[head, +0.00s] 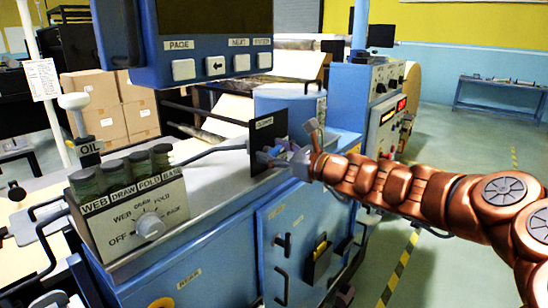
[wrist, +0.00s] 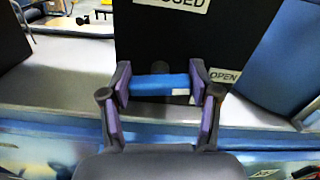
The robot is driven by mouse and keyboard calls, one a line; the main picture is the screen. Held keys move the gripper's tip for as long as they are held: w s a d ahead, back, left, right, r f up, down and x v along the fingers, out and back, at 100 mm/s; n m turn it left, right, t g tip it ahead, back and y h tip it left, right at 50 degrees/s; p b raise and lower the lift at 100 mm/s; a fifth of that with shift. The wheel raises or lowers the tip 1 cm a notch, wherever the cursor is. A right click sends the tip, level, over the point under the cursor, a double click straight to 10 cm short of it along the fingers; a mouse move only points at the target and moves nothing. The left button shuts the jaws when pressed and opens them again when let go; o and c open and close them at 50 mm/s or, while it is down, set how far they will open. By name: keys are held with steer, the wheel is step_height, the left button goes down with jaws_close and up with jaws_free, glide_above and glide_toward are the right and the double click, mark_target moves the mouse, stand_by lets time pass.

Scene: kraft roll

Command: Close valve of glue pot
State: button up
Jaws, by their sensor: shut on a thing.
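The valve's blue handle (wrist: 160,86) lies level in the wrist view, in front of a black plate (wrist: 160,40). The plate has a label ending in "OSED" (wrist: 172,3) at the top and an "OPEN" label (wrist: 225,76) to the right of the handle. My gripper (wrist: 160,90) has its purple-padded fingers shut on the handle, one at each end. In the head view my gripper (head: 280,157) is at the black plate (head: 267,136), and the handle is hard to make out. A blue cylinder, apparently the glue pot (head: 290,104), stands behind the plate.
A switch box (head: 130,222) with a dial and several jars (head: 122,172) stands on the counter at left. A blue button panel (head: 205,62) hangs above. A control cabinet (head: 372,100) stands behind my arm. Open floor (head: 450,190) lies to the right.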

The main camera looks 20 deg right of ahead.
steer(key=n+b, duration=0.4)
steer(key=shift+a+f+n, duration=0.15)
steer(key=shift+f+n, duration=0.15)
steer(key=shift+f, duration=0.05)
steer(key=n+b, duration=0.4)
steer(key=b, duration=0.1)
steer(key=shift+s+n, duration=0.1)
steer(key=shift+n, duration=0.2)
steer(key=n+b, duration=0.5)
steer(key=b, duration=0.1)
steer(key=shift+n+b, duration=0.7)
steer(key=shift+n, duration=0.1)
steer(key=shift+r, duration=0.15)
steer(key=o, duration=1.2)
steer(key=shift+c, duration=0.2)
